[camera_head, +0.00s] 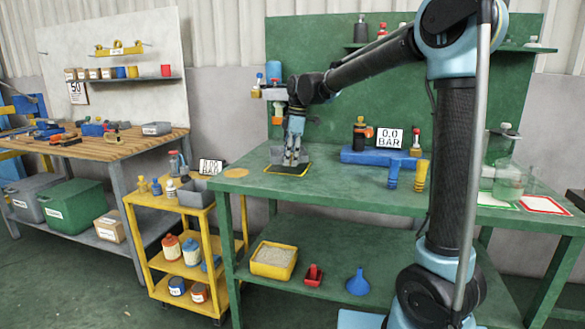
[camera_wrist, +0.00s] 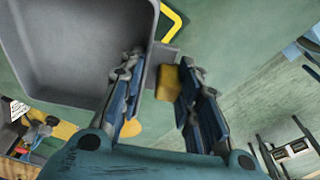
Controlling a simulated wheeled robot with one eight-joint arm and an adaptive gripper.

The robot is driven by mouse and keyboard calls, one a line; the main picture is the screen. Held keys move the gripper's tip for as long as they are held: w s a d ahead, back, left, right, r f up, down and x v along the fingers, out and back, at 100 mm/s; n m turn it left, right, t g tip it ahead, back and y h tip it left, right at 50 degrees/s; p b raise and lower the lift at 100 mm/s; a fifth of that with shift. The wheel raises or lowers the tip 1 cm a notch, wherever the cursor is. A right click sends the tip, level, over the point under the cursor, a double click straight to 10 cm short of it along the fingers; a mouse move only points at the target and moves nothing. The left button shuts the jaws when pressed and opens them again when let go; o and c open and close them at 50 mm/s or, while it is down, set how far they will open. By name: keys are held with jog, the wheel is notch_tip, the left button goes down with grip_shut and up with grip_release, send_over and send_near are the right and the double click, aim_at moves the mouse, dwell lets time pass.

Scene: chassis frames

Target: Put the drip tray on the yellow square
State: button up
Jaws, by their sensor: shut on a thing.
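The grey drip tray (camera_wrist: 75,92) fills the upper left of the wrist view, with a short handle tab and a yellow grip piece (camera_wrist: 168,82) at its right. My gripper (camera_wrist: 160,92) is shut on this handle. In the head view my gripper (camera_head: 292,158) points down at the back left of the green bench, with a grey part of the tray (camera_head: 277,154) beside it. The yellow square (camera_head: 290,174) shows as an outline beneath; one corner of it (camera_wrist: 181,22) shows past the tray in the wrist view. I cannot tell whether the tray touches the bench.
The green bench (camera_head: 340,188) is clear right of the square, up to a blue block (camera_head: 370,158) with bottles. A yellow cart (camera_head: 140,203) with bottles and a grey bin stands left of the bench. A green backboard (camera_head: 300,50) rises behind.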

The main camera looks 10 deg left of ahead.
jog(key=shift+f, duration=1.75)
jog(key=o, duration=1.1)
jog(key=shift+o, duration=0.2)
notch_tip(320, 180, up, 12)
jog(key=d, duration=0.1)
jog(key=shift+w+d, duration=0.3)
jog(key=shift+d, duration=0.05)
jog(key=shift+f, duration=0.1)
